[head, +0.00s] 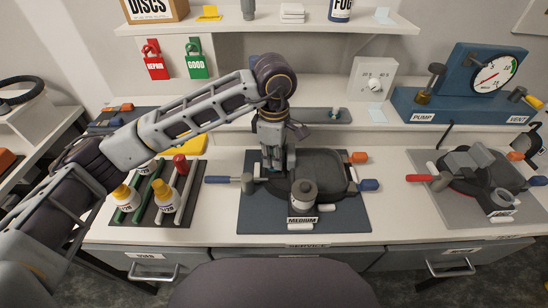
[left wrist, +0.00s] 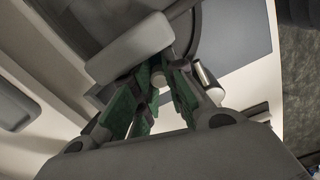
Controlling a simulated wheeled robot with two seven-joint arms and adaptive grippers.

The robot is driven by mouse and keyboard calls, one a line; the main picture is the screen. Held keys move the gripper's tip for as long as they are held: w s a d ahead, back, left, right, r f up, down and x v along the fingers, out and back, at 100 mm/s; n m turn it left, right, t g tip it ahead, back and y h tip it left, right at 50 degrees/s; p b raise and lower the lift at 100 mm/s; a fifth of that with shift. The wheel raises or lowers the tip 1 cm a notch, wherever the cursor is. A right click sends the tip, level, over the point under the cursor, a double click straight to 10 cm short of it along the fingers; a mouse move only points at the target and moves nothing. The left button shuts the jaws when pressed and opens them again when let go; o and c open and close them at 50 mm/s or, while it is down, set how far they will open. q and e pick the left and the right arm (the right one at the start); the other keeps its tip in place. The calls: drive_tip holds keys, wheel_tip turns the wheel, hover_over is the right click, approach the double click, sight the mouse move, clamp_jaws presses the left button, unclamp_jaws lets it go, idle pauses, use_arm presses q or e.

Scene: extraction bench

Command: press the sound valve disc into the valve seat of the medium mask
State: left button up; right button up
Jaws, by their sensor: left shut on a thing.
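The medium mask (head: 325,166) is a dark mask on a blue-grey mat (head: 256,217), with a grey canister-like part and a "MEDIUM" label (head: 302,220) at its front. My left gripper (head: 273,166) points down over the mask's back left part. In the left wrist view its green-padded fingers (left wrist: 153,97) are closed around a small pale piece (left wrist: 156,78), seemingly the valve disc, mostly hidden. The fingers hide the valve seat, and I cannot tell whether the disc touches it. My right gripper is not in view.
A rack (head: 165,217) with yellow-capped bottles stands left of the mat. Another mask (head: 481,173) lies on a grey mat at right. The blue pump box with a gauge (head: 494,74) stands behind it. Shelves run along the back. Bench between the mats is mostly clear.

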use_arm(q)
drive_tip(key=shift+b, duration=0.65)
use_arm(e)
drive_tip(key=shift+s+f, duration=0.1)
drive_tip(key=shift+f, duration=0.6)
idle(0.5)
